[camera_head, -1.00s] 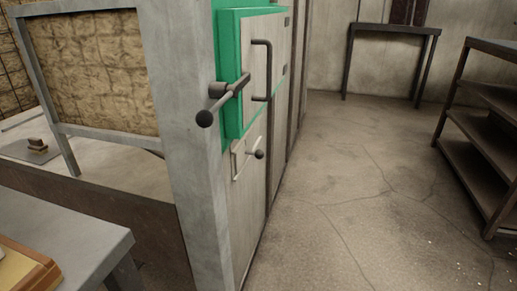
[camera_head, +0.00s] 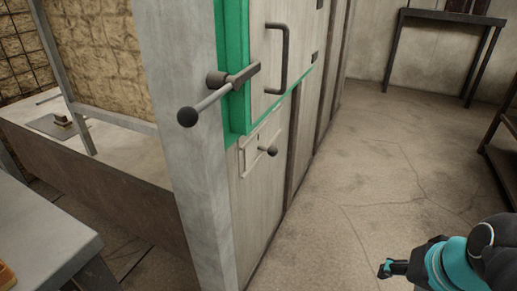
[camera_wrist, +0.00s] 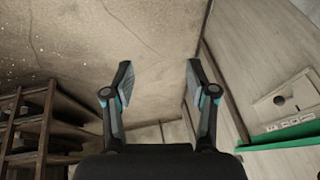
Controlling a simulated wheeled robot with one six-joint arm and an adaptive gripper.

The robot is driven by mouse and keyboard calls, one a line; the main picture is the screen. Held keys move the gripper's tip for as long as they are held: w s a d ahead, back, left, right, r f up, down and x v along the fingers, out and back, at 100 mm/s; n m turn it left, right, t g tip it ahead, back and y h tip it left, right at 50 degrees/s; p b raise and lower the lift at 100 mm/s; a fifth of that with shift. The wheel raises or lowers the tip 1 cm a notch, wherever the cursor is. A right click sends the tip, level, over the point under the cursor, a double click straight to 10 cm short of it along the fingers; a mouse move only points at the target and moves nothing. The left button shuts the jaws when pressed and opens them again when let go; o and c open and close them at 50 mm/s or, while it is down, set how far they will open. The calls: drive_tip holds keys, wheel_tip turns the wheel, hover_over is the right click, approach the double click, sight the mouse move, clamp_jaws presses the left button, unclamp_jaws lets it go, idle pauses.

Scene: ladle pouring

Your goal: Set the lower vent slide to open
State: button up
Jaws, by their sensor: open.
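The lower vent slide (camera_head: 249,156) is a pale plate low on the cabinet front, below the green door frame. A dark round knob (camera_head: 272,151) sticks out from it. In the wrist view the slide plate (camera_wrist: 284,107) is at the right, with its knob (camera_wrist: 279,100) and small markings beside the green edge. My gripper (camera_head: 384,269) shows at the lower right of the head view, well apart from the slide. In the wrist view my gripper (camera_wrist: 158,78) is open with nothing between its fingers. I cannot tell the slide's setting.
A lever with a ball end (camera_head: 188,117) and a door handle (camera_head: 283,60) stick out above the slide. A grey table (camera_head: 40,232) stands at the lower left. Shelving (camera_wrist: 40,130) shows in the wrist view. The floor (camera_head: 350,190) right of the cabinet is clear.

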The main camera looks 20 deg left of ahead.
drive_tip(key=w+a+f+m+g+y, duration=0.1)
drive_tip(key=w+a+m+g+y, duration=0.3)
drive_tip(key=a, duration=0.5)
drive_tip(key=m+t+y+b, duration=0.1)
drive_tip(key=m+t+y, duration=0.4)
drive_tip(key=m+y, duration=0.8)
approach(277, 152)
drive_tip(key=shift+m+h, duration=0.3)
drive_tip(key=shift+h, duration=0.3)
drive_tip(key=x, duration=1.1)
drive_tip(key=shift+a+r, duration=0.25)
drive_tip(key=shift+r, duration=0.15)
clamp_jaws()
